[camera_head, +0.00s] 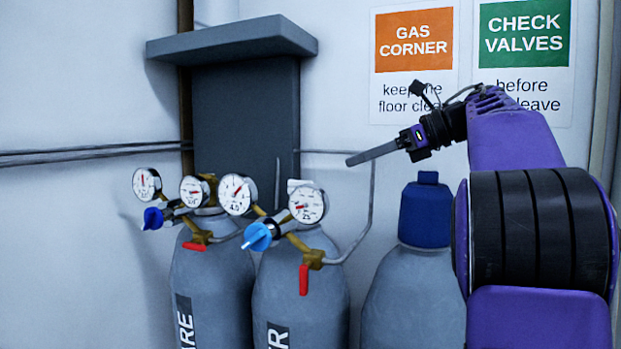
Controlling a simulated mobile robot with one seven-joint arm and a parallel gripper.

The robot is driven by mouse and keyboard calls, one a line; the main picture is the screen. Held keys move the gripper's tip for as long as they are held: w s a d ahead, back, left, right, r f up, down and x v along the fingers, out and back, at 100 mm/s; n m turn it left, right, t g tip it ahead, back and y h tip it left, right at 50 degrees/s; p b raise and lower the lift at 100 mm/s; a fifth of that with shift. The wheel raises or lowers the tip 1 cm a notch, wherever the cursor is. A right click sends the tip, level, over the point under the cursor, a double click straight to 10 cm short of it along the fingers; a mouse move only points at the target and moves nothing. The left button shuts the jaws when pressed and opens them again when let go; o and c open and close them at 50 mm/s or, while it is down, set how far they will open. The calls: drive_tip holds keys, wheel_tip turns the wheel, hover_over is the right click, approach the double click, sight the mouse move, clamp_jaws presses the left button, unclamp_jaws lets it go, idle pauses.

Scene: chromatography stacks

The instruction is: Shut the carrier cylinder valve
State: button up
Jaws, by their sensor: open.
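Two grey gas cylinders with regulators stand side by side at the wall. The left cylinder (212,285) has a label cut off by the frame, with "RE" visible. Its red lever (195,246) lies nearly level, beside a dark blue knob (153,218). The right cylinder (318,318) has a cut-off label with an "R" visible. Its red lever (304,280) hangs straight down, beside a light blue knob (258,237). I cannot tell for certain which is the carrier cylinder. My gripper (350,160) is open and empty, above and right of the regulators, touching nothing.
A third cylinder with a blue cap (425,215) stands right of the pair, partly behind my arm. Gauges (237,194) and thin tubes crowd the regulators. A dark shelf (232,40) juts out above. Signs (415,60) hang on the wall.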

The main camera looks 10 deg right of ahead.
drive_tip(key=x, duration=1.2)
drive_tip(key=shift+w+r, duration=0.1)
clamp_jaws()
